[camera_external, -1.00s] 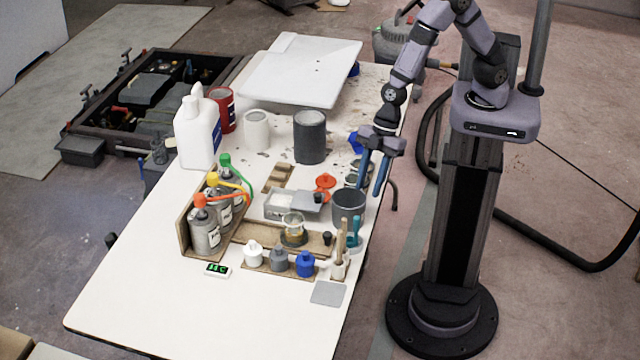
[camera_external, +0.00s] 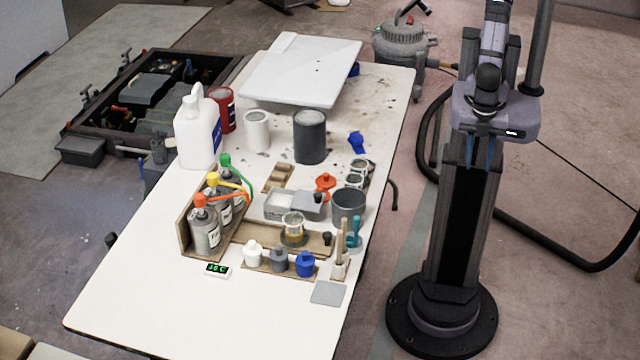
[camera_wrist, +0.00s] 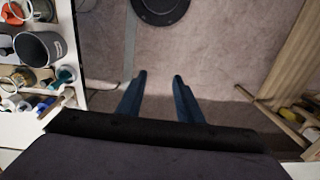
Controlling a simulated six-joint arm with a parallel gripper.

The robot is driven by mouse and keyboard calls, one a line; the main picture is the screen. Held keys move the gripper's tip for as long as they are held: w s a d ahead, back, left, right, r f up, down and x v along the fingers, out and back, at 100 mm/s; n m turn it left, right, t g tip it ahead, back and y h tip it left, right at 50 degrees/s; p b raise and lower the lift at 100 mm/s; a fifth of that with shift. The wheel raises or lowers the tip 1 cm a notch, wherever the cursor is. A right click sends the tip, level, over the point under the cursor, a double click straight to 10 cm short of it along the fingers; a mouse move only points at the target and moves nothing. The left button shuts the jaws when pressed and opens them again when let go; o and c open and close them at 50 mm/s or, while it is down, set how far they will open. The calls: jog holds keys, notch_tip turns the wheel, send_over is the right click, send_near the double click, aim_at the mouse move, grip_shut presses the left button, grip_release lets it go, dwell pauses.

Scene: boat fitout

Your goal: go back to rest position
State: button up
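My gripper (camera_external: 483,152) hangs in front of my own column, to the right of the white table (camera_external: 135,285) and clear of it. The gripper is open and empty. In the external view the fingers are small and partly lost against my column.
The table carries a dark grey cup (camera_external: 348,205), several pump bottles (camera_external: 206,232), a white jug (camera_external: 197,135), cans (camera_external: 310,138) and a white panel (camera_external: 302,72). A black hose (camera_external: 560,255) lies on the floor behind my base. The floor between table and base is clear.

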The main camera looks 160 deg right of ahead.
jog(key=shift+s+a+r+h, duration=0.1)
jog(key=shift+s+h, duration=0.05)
jog(key=shift+s, duration=0.25)
jog(key=shift+s+a+r+h, duration=0.1)
jog(key=shift+s+h, duration=0.05)
jog(key=shift+s, duration=0.2)
jog(key=shift+f, duration=0.1)
notch_tip(320, 180, down, 49)
jog(key=b, duration=4.9)
